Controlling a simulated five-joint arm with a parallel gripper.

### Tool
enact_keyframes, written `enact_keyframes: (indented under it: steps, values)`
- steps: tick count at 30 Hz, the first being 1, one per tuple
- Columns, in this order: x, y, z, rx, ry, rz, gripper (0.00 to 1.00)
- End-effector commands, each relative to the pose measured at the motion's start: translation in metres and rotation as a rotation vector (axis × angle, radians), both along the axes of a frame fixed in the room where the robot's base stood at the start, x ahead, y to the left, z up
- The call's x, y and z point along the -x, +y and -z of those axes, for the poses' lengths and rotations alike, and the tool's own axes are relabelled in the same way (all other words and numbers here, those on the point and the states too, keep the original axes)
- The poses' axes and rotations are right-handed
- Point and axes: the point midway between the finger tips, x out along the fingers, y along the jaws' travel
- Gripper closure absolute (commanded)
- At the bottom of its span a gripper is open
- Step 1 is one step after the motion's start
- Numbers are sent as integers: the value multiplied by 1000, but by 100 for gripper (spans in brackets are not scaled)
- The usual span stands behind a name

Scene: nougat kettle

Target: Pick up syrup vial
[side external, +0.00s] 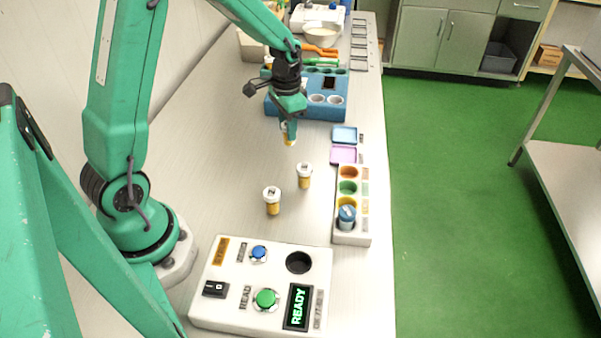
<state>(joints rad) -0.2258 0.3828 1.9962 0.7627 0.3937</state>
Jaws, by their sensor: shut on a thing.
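My gripper (288,125) is shut on a small vial (290,140) with amber contents and holds it upright above the table; its upper part is partly hidden by the fingers. Two similar amber vials with white caps stand upright on the table nearer the camera, one at the left (272,202) and one to its right (304,176). The marks on their caps are too small to read. Which of these is the syrup vial I cannot tell.
A white rack (352,239) with coloured wells holds a blue vial (347,216) at its near end. A white control box (217,302) with a green button and a "READY" screen stands in front. A blue block (337,111) with wells lies behind my gripper. Pink and blue trays lie right.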

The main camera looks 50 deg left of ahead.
Motion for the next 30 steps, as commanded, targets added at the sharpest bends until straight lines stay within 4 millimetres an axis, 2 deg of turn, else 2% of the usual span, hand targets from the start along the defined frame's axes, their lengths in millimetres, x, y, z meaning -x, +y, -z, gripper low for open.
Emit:
enact_keyframes:
  steps: [1,12,18,24,30]
  values:
    - [0,-3,-8,0,-4,2,91]
    - [21,-67,-46,0,-3,5,91]
    - [30,-93,-63,0,-2,4,91]
    - [35,-108,-72,0,-1,2,91]
    - [36,-111,-74,0,0,-1,91]
